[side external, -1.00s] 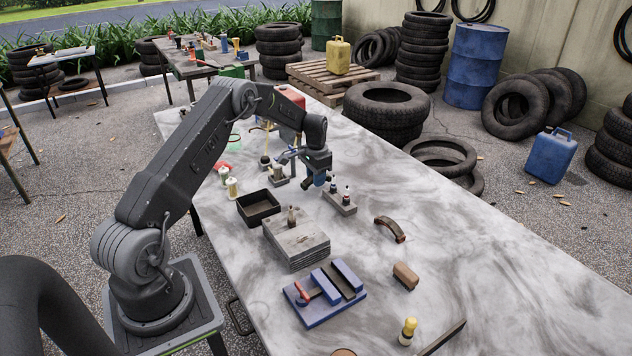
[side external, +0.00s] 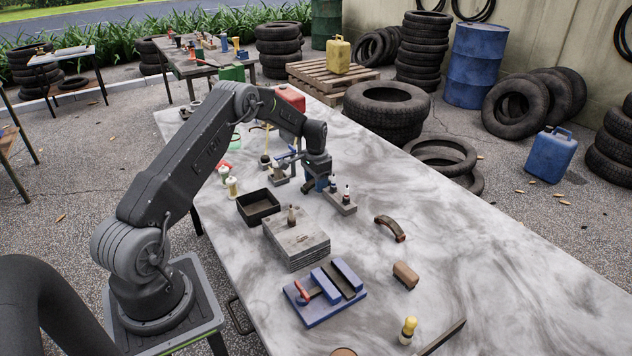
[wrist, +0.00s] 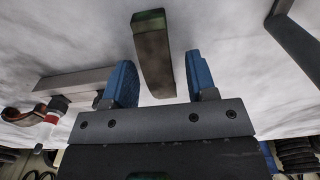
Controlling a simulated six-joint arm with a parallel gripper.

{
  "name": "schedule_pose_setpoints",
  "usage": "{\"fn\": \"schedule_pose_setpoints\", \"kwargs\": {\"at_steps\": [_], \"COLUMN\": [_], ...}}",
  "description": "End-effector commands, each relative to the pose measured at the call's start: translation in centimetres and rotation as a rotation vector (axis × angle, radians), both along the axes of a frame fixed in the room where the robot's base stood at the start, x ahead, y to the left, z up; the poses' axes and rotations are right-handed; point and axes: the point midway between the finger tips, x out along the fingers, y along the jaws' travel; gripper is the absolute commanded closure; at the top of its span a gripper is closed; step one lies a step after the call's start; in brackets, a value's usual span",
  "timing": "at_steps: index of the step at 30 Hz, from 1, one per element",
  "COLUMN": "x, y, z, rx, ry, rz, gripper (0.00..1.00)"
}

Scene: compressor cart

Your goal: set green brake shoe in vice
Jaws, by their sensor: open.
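A dark green brake shoe (wrist: 152,50) stands out in the wrist view, between and beyond the two blue fingers of my gripper (wrist: 160,68). The fingers are apart, with a gap to the shoe on each side. In the side view my gripper (side external: 319,186) is low over the table, just left of a grey block with small bottles. The green shoe is hidden there behind the gripper. The blue vice (side external: 325,293) sits at the table's near part, with a red handle and a gap between its jaws.
A stack of grey plates (side external: 296,240) with a small bottle on top stands between gripper and vice. A black tray (side external: 258,207) is left of it. The grey bottle block (side external: 342,205) is close to my gripper. A brown brake shoe (side external: 390,228) and brown block (side external: 405,275) lie right.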

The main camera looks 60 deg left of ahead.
Motion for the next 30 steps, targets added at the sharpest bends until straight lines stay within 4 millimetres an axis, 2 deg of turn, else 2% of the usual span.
{"fn": "schedule_pose_setpoints", "kwargs": {"at_steps": [5, 18, 24, 27, 30], "x": [0.0, 0.0, 0.0, 0.0, -0.2], "y": [0.0, 0.0, 0.0, -1.0, -3.4], "z": [1.5, 10.2, 12.1, 13.6, 16.6], "rx": [0.001, 0.001, 0.001, 0.007, 0.022], "ry": [-0.002, -0.002, -0.002, -0.011, -0.038], "rz": [0.0, 0.0, 0.0, -0.003, -0.006], "gripper": [0.48, 0.48, 0.48, 0.48, 0.48]}}
